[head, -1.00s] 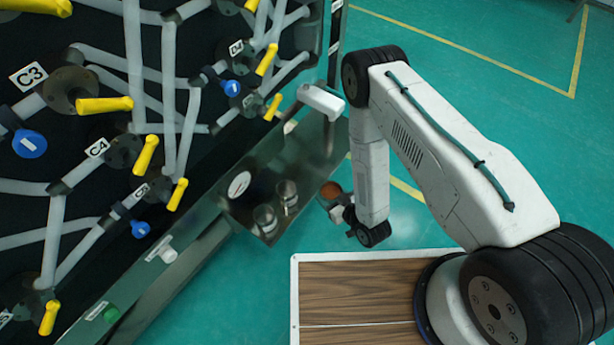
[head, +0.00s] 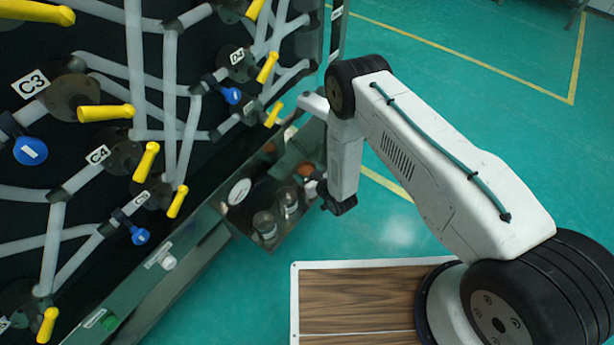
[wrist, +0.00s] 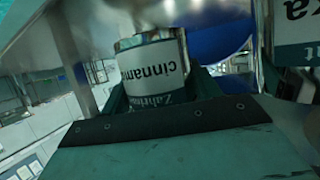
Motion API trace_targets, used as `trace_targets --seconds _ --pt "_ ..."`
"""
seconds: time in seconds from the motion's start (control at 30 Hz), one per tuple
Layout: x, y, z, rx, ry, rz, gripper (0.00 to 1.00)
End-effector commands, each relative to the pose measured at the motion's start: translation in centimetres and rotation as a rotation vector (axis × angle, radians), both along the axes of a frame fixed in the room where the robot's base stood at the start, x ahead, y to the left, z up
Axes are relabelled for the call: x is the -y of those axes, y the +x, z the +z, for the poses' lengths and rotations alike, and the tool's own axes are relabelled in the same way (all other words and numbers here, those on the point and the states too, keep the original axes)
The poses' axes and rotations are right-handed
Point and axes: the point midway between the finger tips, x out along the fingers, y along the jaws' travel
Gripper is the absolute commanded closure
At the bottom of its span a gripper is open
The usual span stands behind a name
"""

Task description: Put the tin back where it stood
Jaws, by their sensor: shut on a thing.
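The tin (wrist: 155,75) shows in the wrist view with a white and dark label reading "cinnam...", upside down in that picture. My gripper (head: 316,184) is shut on it, with dark green jaw parts on both sides of the tin in the wrist view. In the head view the tin's brown top (head: 305,169) shows just left of my gripper, at the right end of the metal shelf (head: 243,222). I cannot tell whether the tin touches the shelf.
Two clear jars (head: 265,222) and a white disc (head: 239,191) are on the shelf. A panel with pipes and yellow handles (head: 267,67) rises behind it. Another labelled container (wrist: 295,40) is at the upper right of the wrist view.

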Motion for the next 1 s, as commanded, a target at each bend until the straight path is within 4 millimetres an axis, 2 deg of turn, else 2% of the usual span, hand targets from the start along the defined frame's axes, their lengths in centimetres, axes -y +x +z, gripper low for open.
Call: trace_targets --seconds 0.03,0.13,0.5,0.53,0.6,1.0 --pt "0.0 0.0 -0.8 0.000 0.000 0.000 0.65" --pt "0.0 0.0 -1.7 0.001 0.001 0.000 0.65" --pt "0.0 0.0 -2.0 0.001 0.001 0.000 0.65" --pt "0.0 0.0 -2.1 0.001 0.001 0.000 0.35" --pt "0.0 0.0 -2.0 0.001 0.001 0.000 0.16" --pt "0.3 -0.4 -1.6 -0.001 -0.001 -0.001 0.16"
